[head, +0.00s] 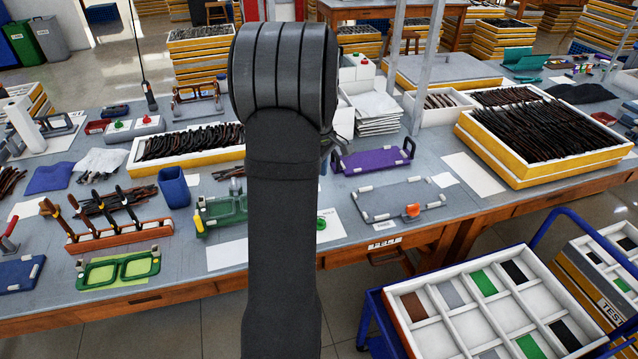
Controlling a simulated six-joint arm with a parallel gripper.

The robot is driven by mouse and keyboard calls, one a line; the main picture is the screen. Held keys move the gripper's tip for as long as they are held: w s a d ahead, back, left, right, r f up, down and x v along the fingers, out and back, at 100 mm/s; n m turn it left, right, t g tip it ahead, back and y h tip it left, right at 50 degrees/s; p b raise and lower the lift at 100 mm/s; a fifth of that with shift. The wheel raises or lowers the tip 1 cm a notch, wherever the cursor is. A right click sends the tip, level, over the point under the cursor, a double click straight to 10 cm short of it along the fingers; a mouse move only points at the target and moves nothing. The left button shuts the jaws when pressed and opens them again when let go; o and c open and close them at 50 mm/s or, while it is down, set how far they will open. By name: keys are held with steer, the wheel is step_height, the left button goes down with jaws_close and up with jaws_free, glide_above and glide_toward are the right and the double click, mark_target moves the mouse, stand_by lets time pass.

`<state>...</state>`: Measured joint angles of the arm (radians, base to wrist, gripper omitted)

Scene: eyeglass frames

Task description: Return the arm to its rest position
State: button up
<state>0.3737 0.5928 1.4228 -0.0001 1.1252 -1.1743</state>
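My own dark arm rises through the middle of the head view and hides the part of the table behind it. A small dark piece of what looks like my gripper (334,146) shows at the right edge of the arm, above the table. Its fingers are hidden, so I cannot tell whether it is open, shut or holding something. Eyeglass frames in green (118,270) lie on a fixture at the table's front left.
A purple fixture (372,160) and a grey fixture (398,200) lie right of the arm. A green fixture (225,212), a blue cup (174,187) and a tool rack (118,233) stand left. A compartment tray (435,338) sits on a blue cart at front right.

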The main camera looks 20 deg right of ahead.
steer(key=shift+r, duration=0.2)
step_height(320, 180, down, 18)
steer(key=shift+r, duration=0.25)
stand_by(0.5)
steer(key=shift+r, duration=0.1)
